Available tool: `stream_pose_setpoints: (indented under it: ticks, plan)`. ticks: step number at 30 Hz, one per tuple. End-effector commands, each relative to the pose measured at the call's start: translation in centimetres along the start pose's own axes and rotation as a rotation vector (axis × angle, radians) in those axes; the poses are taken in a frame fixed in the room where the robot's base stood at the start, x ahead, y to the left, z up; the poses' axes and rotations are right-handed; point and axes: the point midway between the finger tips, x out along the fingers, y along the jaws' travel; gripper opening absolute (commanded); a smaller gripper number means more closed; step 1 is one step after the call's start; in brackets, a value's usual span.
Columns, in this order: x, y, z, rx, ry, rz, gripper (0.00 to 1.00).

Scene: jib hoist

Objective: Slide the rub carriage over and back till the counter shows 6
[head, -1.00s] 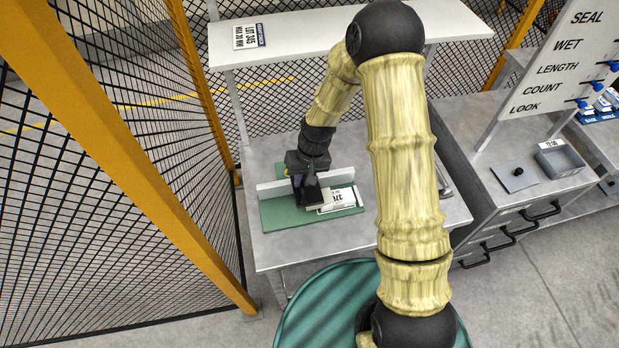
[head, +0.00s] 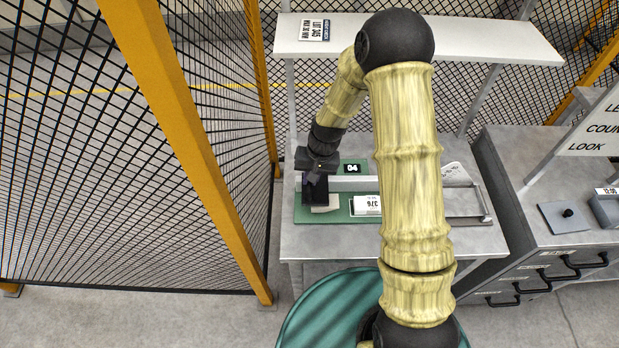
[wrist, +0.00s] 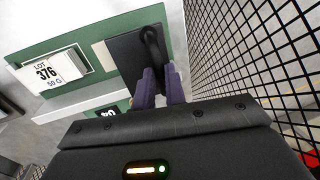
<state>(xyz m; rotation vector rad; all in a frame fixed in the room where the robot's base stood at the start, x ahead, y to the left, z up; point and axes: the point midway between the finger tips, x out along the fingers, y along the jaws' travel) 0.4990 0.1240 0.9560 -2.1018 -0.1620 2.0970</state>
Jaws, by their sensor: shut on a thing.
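The green rub board (head: 300,214) lies on the bench. The black rub carriage (head: 316,194) is at the board's left end, with a pale pad (head: 327,208) showing at its lower edge. My gripper (head: 314,180) is over it. In the wrist view, my gripper's purple fingers (wrist: 160,86) are shut on the black upright handle of the carriage (wrist: 127,58). A white label card (head: 366,205) reading LOT 376, 50 G (wrist: 48,70) lies on the board, apart from the carriage. The counter (head: 351,168) behind the board reads 04; it is partly hidden in the wrist view (wrist: 108,113).
Wire mesh fencing (head: 215,90) with a yellow post (head: 185,140) stands close on the left. A white shelf (head: 480,42) spans above the bench's back. A grey drawer cabinet (head: 545,235) stands on the right. My arm hides part of the bench.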

Motion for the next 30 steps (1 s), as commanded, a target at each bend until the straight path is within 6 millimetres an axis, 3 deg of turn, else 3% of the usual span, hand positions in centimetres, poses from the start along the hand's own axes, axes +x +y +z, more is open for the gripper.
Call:
stream_pose_setpoints:
  ticks: [7, 8, 11, 23, 30]
  plan:
    - [0.0, -0.5, 0.1, -0.005, -0.002, -0.005, 0.00]
    - [0.0, -0.5, 0.1, -0.006, -0.002, -0.006, 0.14]
    - [0.0, -0.5, 0.1, -0.006, -0.002, -0.005, 0.34]
    - [-0.4, -0.3, 0.0, -0.004, 0.001, -0.003, 0.34]
    - [-3.0, -0.3, -0.1, -0.004, 0.004, -0.003, 0.34]
